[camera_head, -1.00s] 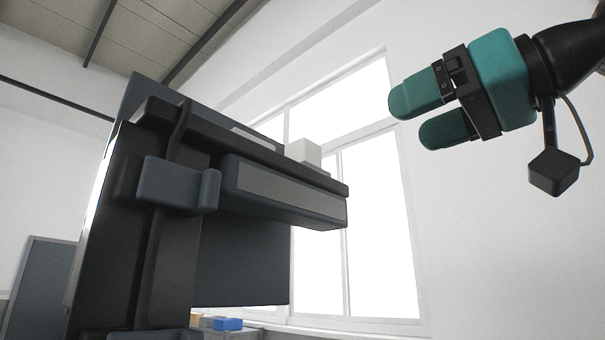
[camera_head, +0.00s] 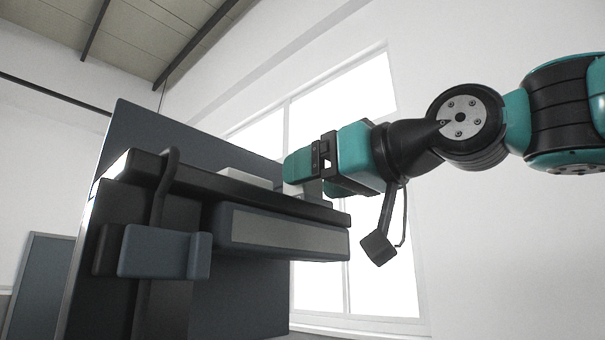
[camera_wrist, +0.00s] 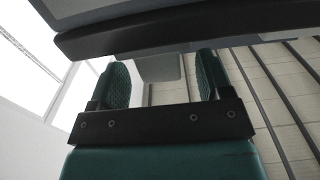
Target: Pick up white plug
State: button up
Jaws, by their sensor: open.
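The white plug, a pale block (camera_head: 292,189), stands near the right end of the dark shelf top (camera_head: 190,178) in the head view, mostly hidden behind my gripper (camera_head: 308,177). My gripper is open, with its teal fingers at the shelf's right end.
A flat white piece (camera_head: 246,178) lies on the shelf left of the plug. A dark drawer-like box (camera_head: 280,232) hangs under the shelf, and a tall dark panel (camera_head: 190,140) rises behind. The space right of the shelf, before the window (camera_head: 345,105), holds only my arm.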

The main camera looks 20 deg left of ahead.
jog(key=shift+p+x, duration=0.45)
jog(key=shift+x, duration=1.05)
jog(key=shift+r, duration=0.1)
jog(key=c, duration=1)
jog(key=shift+r+p, duration=4.35)
jog(key=shift+r, duration=4.65)
